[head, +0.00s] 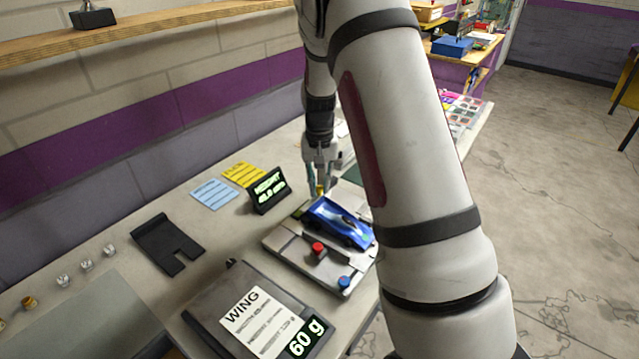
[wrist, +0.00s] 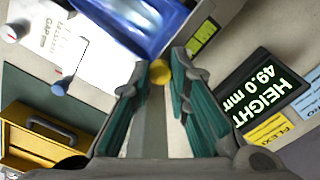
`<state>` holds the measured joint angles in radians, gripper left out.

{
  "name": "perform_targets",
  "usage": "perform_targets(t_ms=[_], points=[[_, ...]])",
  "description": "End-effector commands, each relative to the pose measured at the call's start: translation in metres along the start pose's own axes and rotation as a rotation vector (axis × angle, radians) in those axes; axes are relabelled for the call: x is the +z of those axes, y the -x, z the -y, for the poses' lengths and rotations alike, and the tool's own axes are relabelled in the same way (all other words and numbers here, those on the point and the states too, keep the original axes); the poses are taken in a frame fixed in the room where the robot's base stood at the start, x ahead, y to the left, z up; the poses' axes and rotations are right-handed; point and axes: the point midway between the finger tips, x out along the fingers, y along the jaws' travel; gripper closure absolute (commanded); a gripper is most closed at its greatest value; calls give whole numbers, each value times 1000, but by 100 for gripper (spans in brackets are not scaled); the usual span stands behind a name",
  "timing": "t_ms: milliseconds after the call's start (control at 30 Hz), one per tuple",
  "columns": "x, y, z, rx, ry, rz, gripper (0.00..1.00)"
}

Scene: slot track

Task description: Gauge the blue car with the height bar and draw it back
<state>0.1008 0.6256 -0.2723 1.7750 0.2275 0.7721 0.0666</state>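The blue car (head: 342,222) rests on a grey gauge plate (head: 285,243); its blue body also fills the top of the wrist view (wrist: 135,22). My gripper (head: 320,188) points down at the plate's far edge, beside the car. In the wrist view a round yellow knob (wrist: 160,72), seemingly the height bar's, sits between my fingertips and fills the narrow gap, so my gripper looks shut on it. The bar itself is hard to make out. The height display (wrist: 265,88) reads 49.0 mm; it stands left of the gripper in the head view (head: 268,190).
A dark scale (head: 205,310) showing 60 g bears a WING card. A black notched plate (head: 165,245) lies left. My arm hides the table's right part.

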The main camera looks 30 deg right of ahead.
Motion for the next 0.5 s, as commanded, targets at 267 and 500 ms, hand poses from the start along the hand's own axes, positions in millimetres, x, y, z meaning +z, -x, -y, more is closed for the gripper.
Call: perform_targets(t_ms=[267,500], points=[[-1,16,0,-2,2,-4,100],[0,52,0,-2,1,-4,100]])
